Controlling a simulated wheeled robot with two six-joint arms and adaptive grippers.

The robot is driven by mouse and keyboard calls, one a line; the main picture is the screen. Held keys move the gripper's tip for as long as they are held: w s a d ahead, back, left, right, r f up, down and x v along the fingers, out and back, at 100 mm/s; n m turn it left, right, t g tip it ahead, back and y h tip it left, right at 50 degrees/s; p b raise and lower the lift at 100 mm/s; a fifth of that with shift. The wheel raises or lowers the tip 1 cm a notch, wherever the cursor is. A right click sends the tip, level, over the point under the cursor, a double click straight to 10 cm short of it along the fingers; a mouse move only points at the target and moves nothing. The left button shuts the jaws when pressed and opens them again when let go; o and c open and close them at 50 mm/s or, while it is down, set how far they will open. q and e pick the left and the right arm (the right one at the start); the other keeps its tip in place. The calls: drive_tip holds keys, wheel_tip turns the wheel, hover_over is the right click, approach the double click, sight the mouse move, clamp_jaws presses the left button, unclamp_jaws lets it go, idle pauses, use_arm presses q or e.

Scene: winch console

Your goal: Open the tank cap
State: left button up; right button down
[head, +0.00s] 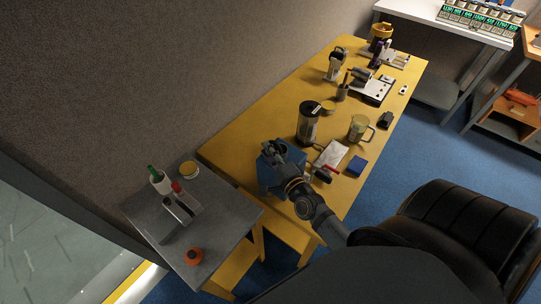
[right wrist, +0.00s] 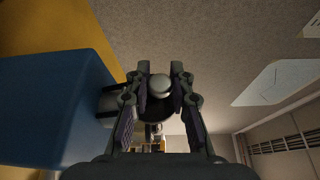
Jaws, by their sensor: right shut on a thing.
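The blue tank (head: 265,176) stands at the near end of the yellow table, partly covered by my right gripper and arm. In the right wrist view the blue tank (right wrist: 55,110) fills the left side. A dark round cap (right wrist: 160,104) with a pale knob-like middle shows between the fingers, beside a dark neck on the tank's side. My right gripper (head: 274,150) is at the tank's top and is shut on the cap; its fingers also show in the wrist view (right wrist: 160,80). I cannot tell whether the cap is loose from the tank. My left gripper is not in view.
A grey side table (head: 220,218) holds bottles. A black chair (head: 455,235) stands at right.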

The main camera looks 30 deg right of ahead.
drive_tip(key=shift+s+a+f+n+b, duration=0.1)
drive_tip(key=shift+a+f+n+b, duration=0.2)
drive_tip(key=shift+n+b, duration=0.45)
drive_tip(key=c, duration=1.1)
unclamp_jaws()
drive_tip(key=shift+r, duration=0.1)
drive_tip(key=shift+c, duration=0.2)
drive_tip(key=shift+s, duration=0.1)
drive_tip(key=s, duration=1.1)
drive_tip(key=shift+s, duration=0.4)
